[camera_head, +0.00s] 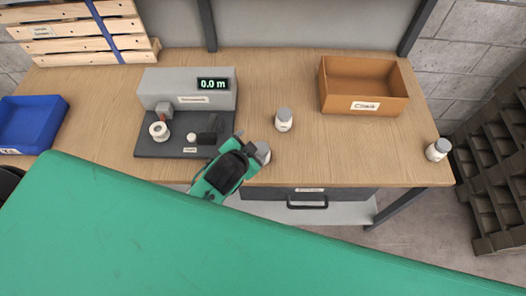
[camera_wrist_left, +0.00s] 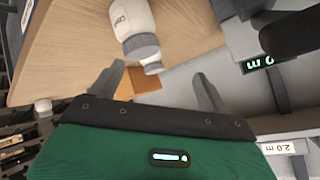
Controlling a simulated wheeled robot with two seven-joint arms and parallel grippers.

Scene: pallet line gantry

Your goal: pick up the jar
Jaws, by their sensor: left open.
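Three white jars with grey lids stand on the wooden bench. The nearest jar (camera_head: 263,152) is at the bench's front edge, partly hidden by my left gripper (camera_head: 246,151). A second jar (camera_head: 284,120) stands a little behind it, and a third jar (camera_head: 437,149) is at the right end. In the left wrist view a labelled jar (camera_wrist_left: 136,24) looms large just past the open, empty fingers of my left gripper (camera_wrist_left: 160,70). Part of another jar (camera_wrist_left: 152,66) shows behind it. I cannot tell whether the fingers touch the nearest jar. My right gripper is not in view.
A grey device (camera_head: 186,88) with a display reading 0.0 m stands left of the jars, close to my gripper. An orange-brown bin (camera_head: 362,85) is at the back right. A blue bin (camera_head: 30,125) is far left. Bench between the jars and the right end is clear.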

